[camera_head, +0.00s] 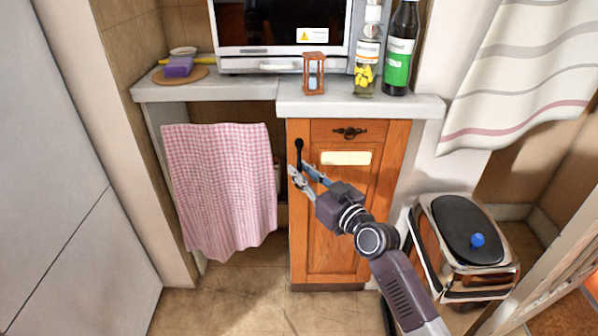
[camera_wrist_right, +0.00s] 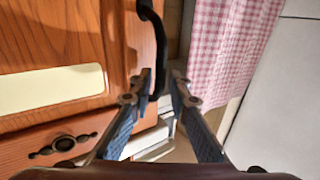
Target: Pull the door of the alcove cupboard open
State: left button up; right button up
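The alcove cupboard door (camera_head: 318,245) is orange-brown wood and looks closed under the right part of the counter. Its black bar handle (camera_head: 299,150) stands upright near the door's left edge. My right gripper (camera_head: 300,171) is at the handle's lower part, fingers apart. In the right wrist view, the handle (camera_wrist_right: 160,38) shows in the gap between the open fingers (camera_wrist_right: 162,75), closer to the left finger; contact cannot be made out. The fingers partly hide the handle's lower end in the head view. My left gripper is not in view.
A pink checked cloth (camera_head: 222,185) hangs left of the door. A drawer front with a dark pull (camera_head: 349,132) is above it. An hourglass (camera_head: 314,75) and bottles (camera_head: 400,50) stand on the counter. A bin-like box (camera_head: 425,255) stands right. Floor before the door is clear.

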jog(key=shift+w+a, duration=0.4)
jog(key=shift+w, duration=0.15)
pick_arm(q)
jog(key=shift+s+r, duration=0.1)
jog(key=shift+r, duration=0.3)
pick_arm(e)
grip_shut()
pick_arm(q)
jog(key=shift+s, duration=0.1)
pick_arm(e)
jog(key=shift+s, duration=0.15)
